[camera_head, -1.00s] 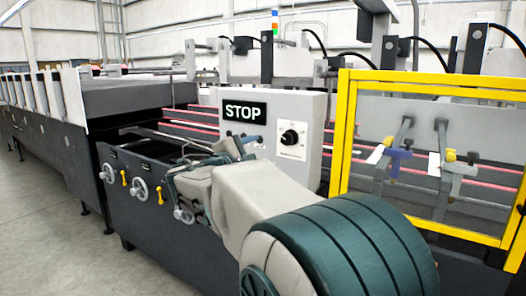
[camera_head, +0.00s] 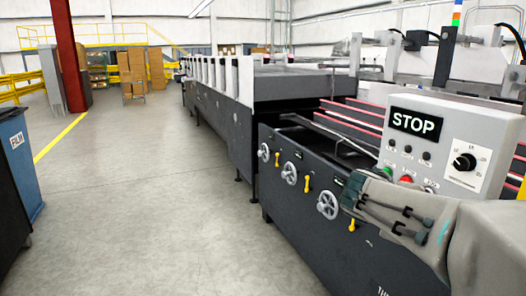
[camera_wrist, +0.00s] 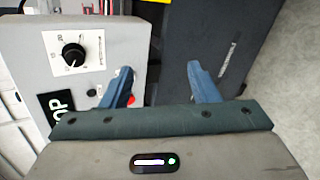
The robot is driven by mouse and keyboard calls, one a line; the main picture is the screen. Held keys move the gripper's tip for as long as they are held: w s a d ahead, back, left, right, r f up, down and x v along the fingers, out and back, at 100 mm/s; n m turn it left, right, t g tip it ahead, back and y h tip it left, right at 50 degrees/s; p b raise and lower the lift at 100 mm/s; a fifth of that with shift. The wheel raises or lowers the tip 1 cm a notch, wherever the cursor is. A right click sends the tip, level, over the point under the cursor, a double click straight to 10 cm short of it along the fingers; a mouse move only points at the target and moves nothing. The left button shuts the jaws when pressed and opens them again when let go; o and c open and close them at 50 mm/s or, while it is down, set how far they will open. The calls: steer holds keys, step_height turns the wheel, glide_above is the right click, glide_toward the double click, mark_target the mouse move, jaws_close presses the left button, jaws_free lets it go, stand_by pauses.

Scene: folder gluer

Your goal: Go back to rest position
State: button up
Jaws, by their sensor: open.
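My gripper (camera_head: 424,229) is at the lower right of the head view, in front of and below the control box (camera_head: 445,158). Its two blue fingers stand apart in the wrist view (camera_wrist: 160,68), with nothing between them. The box carries a STOP sign (camera_head: 415,122), a black dial (camera_head: 465,161), a green button (camera_head: 388,172) and a red button (camera_head: 406,179), partly hidden by my gripper. In the wrist view the dial (camera_wrist: 74,55) is at upper left, and the red button (camera_wrist: 131,100) shows beside the left finger.
The dark machine (camera_head: 300,225) with handwheels (camera_head: 327,205) and yellow levers (camera_head: 307,184) runs back along the right. Open grey floor (camera_head: 150,190) lies to its left. A blue bin (camera_head: 18,165) stands at the left edge. Stacked cartons (camera_head: 133,72) stand at the back.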

steer(key=s+a+f+m+y+p, duration=0.2)
steer(key=s+a+m+y+p, duration=0.1)
steer(key=a, duration=0.6)
steer(key=s+a+f+m+g+y+p, duration=0.1)
steer(key=s+a+f+m+y+p, duration=0.1)
steer(key=s+a+m+y+p, duration=0.2)
steer(key=s+a+y+p, duration=0.2)
steer(key=s+a+y, duration=0.2)
steer(key=s+a, duration=0.1)
steer(key=shift+s+a+f+g, duration=0.2)
steer(key=shift+s+g, duration=0.1)
steer(key=shift+s, duration=0.4)
